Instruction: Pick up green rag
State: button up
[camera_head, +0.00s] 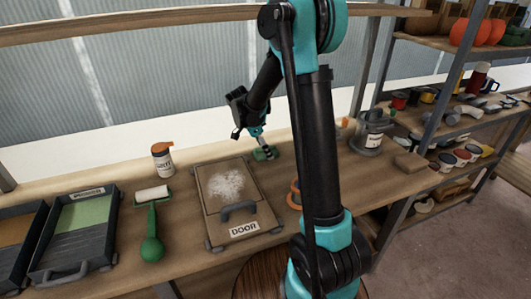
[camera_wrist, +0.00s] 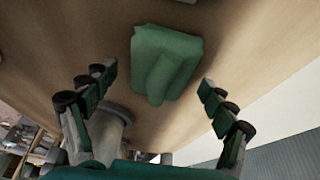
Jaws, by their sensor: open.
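The green rag (camera_wrist: 165,62) lies folded on the wooden bench top in the wrist view, between and a little beyond my two fingertips. In the head view the rag (camera_head: 263,154) is small, beside the back right corner of the door panel. My gripper (camera_head: 262,141) points down just above or at the rag there. In the wrist view my gripper (camera_wrist: 158,80) has its fingers wide apart with nothing between the pads. I cannot tell the exact height of the fingers over the rag.
The panel labelled DOOR (camera_head: 212,195) lies left of the rag. A green-handled roller (camera_head: 152,230), an orange-capped bottle (camera_head: 162,160) and a tray with green contents (camera_head: 80,228) are further left. A grey machine (camera_head: 370,132) and a sanding block (camera_head: 410,162) stand right. Shelves (camera_head: 470,110) stand at far right.

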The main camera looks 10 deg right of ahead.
jog(key=c, duration=1.2)
jog(key=shift+r, duration=0.1)
notch_tip(320, 180, up, 10)
jog(key=shift+f, duration=0.1)
jog(key=o, duration=0.6)
jog(key=c, duration=0.5)
